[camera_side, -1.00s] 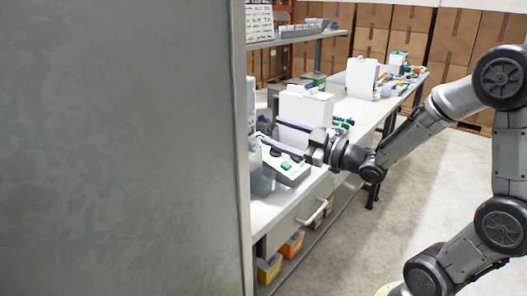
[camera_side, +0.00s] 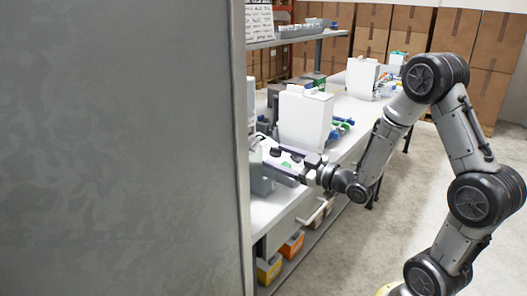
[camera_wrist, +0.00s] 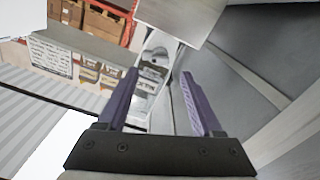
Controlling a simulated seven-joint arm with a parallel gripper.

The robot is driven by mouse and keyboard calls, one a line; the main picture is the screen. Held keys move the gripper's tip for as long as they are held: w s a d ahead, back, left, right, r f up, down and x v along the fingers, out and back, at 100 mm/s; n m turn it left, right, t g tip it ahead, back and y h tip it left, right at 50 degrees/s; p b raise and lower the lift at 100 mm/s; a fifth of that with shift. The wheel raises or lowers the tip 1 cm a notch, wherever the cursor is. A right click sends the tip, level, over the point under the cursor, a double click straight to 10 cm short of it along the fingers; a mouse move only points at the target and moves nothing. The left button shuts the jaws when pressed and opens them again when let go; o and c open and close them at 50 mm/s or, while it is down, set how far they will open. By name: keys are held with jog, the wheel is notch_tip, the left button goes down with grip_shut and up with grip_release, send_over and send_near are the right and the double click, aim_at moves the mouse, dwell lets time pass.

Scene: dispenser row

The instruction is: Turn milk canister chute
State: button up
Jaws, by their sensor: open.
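I cannot single out a milk canister or its chute for certain. A tall white box-shaped dispenser (camera_side: 305,118) stands upright on the bench in the side view. My gripper (camera_side: 272,150) reaches over the bench in front of and below this dispenser, above a low grey device with dark and green parts. In the wrist view my gripper (camera_wrist: 160,73) shows two purple fingers, wide apart with nothing held between them. Beyond the fingers is a whitish device (camera_wrist: 157,50) with a dark round part. Whether a finger touches anything is not clear.
A large grey panel (camera_side: 120,150) hides the left of the side view. The white bench (camera_side: 285,205) carries another white dispenser (camera_side: 362,78) farther back. A shelf (camera_side: 290,40) hangs above. Yellow and orange bins sit below. The floor at right is free.

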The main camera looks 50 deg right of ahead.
aim_at(259, 149)
jog(key=w, duration=0.6)
grip_shut()
dwell(0.3)
